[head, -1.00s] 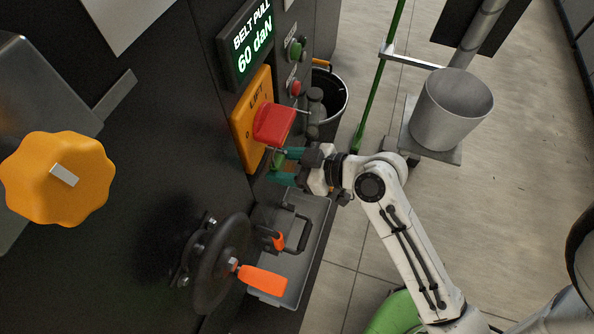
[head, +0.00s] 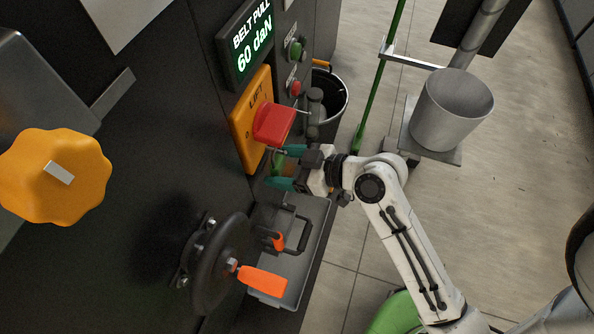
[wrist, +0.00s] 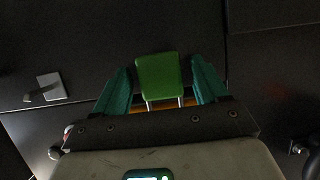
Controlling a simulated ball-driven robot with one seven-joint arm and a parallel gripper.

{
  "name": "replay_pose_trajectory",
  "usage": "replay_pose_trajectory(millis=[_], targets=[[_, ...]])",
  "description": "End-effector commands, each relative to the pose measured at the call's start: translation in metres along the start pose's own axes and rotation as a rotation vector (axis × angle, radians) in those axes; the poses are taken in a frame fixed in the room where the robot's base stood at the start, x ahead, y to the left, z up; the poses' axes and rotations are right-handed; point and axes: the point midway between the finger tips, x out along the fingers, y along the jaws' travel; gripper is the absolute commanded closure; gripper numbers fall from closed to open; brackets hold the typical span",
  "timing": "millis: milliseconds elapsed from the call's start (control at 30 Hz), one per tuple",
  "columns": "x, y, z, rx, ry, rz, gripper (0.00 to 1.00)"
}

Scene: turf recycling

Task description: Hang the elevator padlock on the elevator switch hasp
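The green padlock (wrist: 160,75) shows in the wrist view between my two teal fingers, with a visible gap on each side. Its two bright shackle legs point toward an orange strip. In the head view the padlock (head: 277,163) is a small green patch, partly hidden by my fingers, just below the red switch handle (head: 273,124) on the orange LIFT plate (head: 243,133). My gripper (head: 284,168) is open around it. The hasp is too small and covered to make out, so I cannot tell whether the shackle is through it.
A grey tray (head: 318,222) with a black-handled item lies below my gripper. A black wheel with an orange handle (head: 262,281) juts out at lower left. A black bucket (head: 339,96) stands behind. The floor on the right is mostly open.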

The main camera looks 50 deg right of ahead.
Motion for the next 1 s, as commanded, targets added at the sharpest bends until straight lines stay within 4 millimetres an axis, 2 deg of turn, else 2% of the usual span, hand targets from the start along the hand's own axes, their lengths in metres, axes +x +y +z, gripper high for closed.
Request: replay_pose_trajectory(millis=[100,333,467,567,800,1000], targets=[[0.000,0.000,0.000,0.000,0.000,0.000,0.17],[-0.001,0.000,0.001,0.000,-0.001,0.000,0.17],[-0.009,0.000,0.002,0.001,0.000,0.001,0.17],[-0.024,0.000,0.003,0.000,-0.002,0.001,0.17],[-0.073,-0.001,-0.001,0.002,-0.004,0.000,0.17],[-0.100,0.000,-0.002,0.002,-0.003,-0.001,0.17]])
